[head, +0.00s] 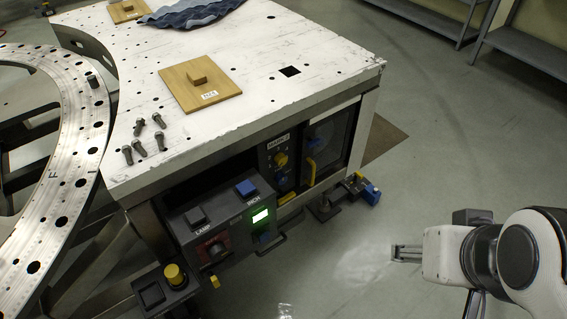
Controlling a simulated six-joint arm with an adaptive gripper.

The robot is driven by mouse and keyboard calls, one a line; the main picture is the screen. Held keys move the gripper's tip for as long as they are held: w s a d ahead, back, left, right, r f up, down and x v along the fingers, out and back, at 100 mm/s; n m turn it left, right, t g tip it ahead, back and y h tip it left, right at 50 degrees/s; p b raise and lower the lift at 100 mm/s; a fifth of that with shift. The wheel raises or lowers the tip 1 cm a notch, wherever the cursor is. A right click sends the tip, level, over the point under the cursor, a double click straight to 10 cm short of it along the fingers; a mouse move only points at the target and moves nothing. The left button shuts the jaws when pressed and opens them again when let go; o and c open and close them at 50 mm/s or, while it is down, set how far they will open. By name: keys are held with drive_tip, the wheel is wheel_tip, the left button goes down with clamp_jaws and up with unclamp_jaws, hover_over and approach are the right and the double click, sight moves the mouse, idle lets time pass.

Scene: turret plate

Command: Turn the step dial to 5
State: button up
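A dark control box (187,222) hangs on the front of the white table, with labels LAMP and INCH. Its front has a reddish dial (215,249) on the left and a lit green display (260,215) on the right. My gripper (398,253) is at the right over the floor, pointing left, apart from both panels. Its finger gap is unclear.
The white table (330,75) bears a wooden lid (200,84), several bolts (139,127) and a blue cloth (190,12). A yellow button (174,273) stands on a low box. A blue-ended device (368,191) sticks out low. Floor between box and gripper looks clear.

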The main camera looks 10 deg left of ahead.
drive_tip(key=w+a+f+n+y, duration=0.1)
drive_tip(key=w+a+f+n, duration=0.35)
drive_tip(key=w+f, duration=0.95)
drive_tip(key=w+a+f+n+y, duration=0.15)
drive_tip(key=w+a+f, duration=0.65)
drive_tip(key=f, duration=1)
drive_tip(key=w+a+f+n, duration=0.3)
drive_tip(key=w+a+f, duration=0.2)
drive_tip(key=w+f, duration=0.95)
drive_tip(key=w+a+f+n+t+y, duration=0.2)
drive_tip(key=w+a+f+t, duration=0.1)
drive_tip(key=a, duration=0.1)
drive_tip(key=w+a+r+n+t+y, duration=0.2)
drive_tip(key=w+r, duration=0.4)
drive_tip(key=r, duration=0.4)
drive_tip(key=shift+a+r+n+t+y, duration=0.15)
drive_tip(key=shift+a+n+t+y, duration=0.3)
drive_tip(key=shift+a+t, duration=0.65)
drive_tip(key=shift+w+a, duration=0.1)
drive_tip(key=shift+w, duration=0.15)
